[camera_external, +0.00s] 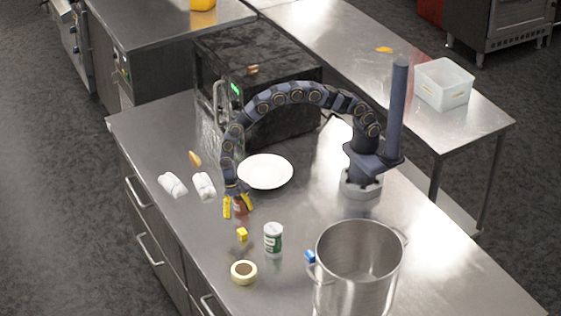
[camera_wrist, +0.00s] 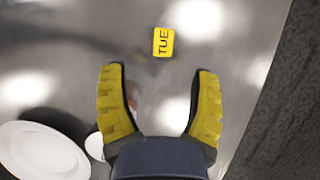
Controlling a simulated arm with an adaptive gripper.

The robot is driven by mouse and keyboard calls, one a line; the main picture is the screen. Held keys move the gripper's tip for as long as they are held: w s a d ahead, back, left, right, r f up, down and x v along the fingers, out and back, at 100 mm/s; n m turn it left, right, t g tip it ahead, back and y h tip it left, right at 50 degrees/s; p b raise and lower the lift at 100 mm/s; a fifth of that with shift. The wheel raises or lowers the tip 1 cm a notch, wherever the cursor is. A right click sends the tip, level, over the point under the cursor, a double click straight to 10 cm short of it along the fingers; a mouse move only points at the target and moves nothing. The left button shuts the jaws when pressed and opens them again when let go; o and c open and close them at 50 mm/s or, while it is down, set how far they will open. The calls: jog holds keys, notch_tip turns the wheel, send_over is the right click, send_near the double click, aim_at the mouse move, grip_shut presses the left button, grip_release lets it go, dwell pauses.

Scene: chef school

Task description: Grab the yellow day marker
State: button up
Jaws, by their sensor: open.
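The yellow day marker (camera_external: 242,234) is a small yellow block on the steel counter. In the wrist view the marker (camera_wrist: 163,42) shows black letters "TUE" and lies ahead of the fingertips, roughly between their lines. My gripper (camera_external: 238,206) has yellow pads and points down over the counter, a little behind the marker in the external view. In the wrist view my gripper (camera_wrist: 160,82) is open, with nothing between its fingertips. A reddish object (camera_external: 241,206) is partly hidden behind the fingers in the external view.
A white and green canister (camera_external: 273,240), a tape-like ring (camera_external: 244,272), a blue block (camera_external: 310,256) and a large steel pot (camera_external: 359,262) stand near the marker. A white plate (camera_external: 265,171) and two white bundles (camera_external: 204,186) are behind. The counter edge runs along the left.

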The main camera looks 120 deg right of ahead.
aim_at(241, 232)
jog(key=x, duration=0.7)
jog(key=shift+w+a+f, duration=0.1)
jog(key=shift+w+a, duration=0.1)
grip_shut()
